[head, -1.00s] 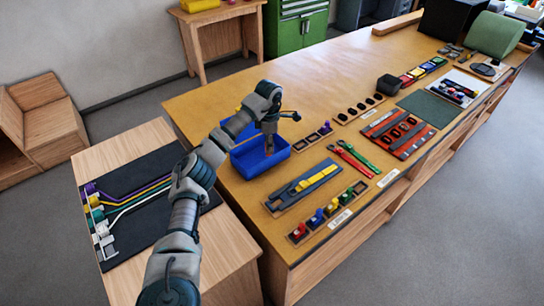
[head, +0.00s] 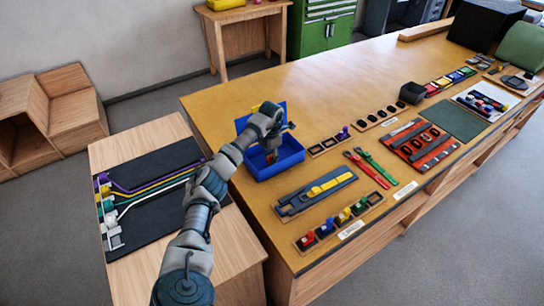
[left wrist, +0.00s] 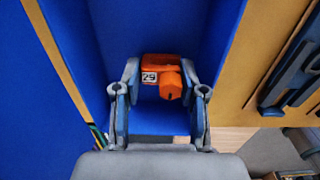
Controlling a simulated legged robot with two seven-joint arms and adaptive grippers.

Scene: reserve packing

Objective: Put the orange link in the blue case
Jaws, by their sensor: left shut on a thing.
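The orange link (left wrist: 162,72) is in the left wrist view between the two fingers of my left gripper (left wrist: 160,100), with a white label reading 29 on it. My left gripper is shut on the link. The blue case (head: 288,163) stands open on the wooden bench, with the left gripper (head: 271,154) over its inside. The case's blue interior also fills much of the left wrist view behind the link (left wrist: 215,30). In the head view the gripper and arm cover most of the link. I cannot tell whether the link touches the case floor. My right gripper is out of view.
A grey tray with a yellow strap (head: 325,187) and a row of coloured pieces (head: 325,229) lie in front of the case. Red and green straps (head: 365,165) lie to its right. A dark mat with coloured cords (head: 155,185) is on the side table.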

